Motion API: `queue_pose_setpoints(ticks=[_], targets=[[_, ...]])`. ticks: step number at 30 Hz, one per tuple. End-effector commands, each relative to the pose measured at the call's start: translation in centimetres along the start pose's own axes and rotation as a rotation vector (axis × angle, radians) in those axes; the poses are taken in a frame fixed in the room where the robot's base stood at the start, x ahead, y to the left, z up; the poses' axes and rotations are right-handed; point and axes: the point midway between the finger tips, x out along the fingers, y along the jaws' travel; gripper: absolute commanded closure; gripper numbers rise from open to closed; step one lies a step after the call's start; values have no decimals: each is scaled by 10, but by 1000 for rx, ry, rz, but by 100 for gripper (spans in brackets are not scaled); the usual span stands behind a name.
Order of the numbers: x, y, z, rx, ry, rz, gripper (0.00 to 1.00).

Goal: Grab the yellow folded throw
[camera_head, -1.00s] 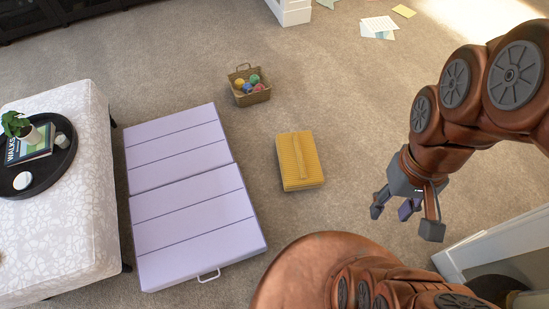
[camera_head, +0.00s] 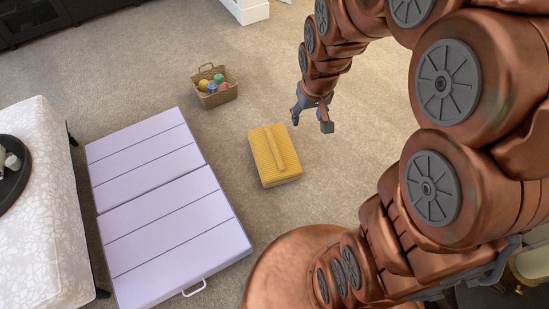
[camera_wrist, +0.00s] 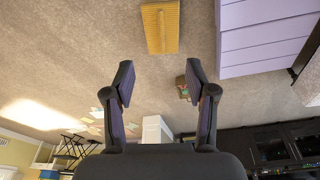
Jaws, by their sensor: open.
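The yellow folded throw (camera_head: 276,157) lies on the carpet to the right of the lilac folding mat, with a raised strip across its top. In the wrist view the throw (camera_wrist: 160,27) is at the top edge, beyond the fingertips. My gripper (camera_head: 310,117) is above the floor, to the upper right of the throw in the head view, and apart from it. In the wrist view my gripper (camera_wrist: 162,80) has its two fingers spread wide with nothing between them.
A lilac folding mat (camera_head: 170,215) lies left of the throw. A basket of coloured balls (camera_head: 214,87) stands behind it. A patterned ottoman (camera_head: 40,220) with a dark tray is at far left. Carpet around the throw is clear.

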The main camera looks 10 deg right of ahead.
Motion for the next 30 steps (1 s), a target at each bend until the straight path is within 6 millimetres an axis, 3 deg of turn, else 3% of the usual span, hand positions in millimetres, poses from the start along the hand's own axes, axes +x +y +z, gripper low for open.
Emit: queue_pose_setpoints(ticks=[1, 15, 30], targets=[[29, 1, -11, -2, 18, -1, 44], [207, 8, -109, -27, 254, -9, 44], [402, 10, -164, -40, 506, -24, 44]])
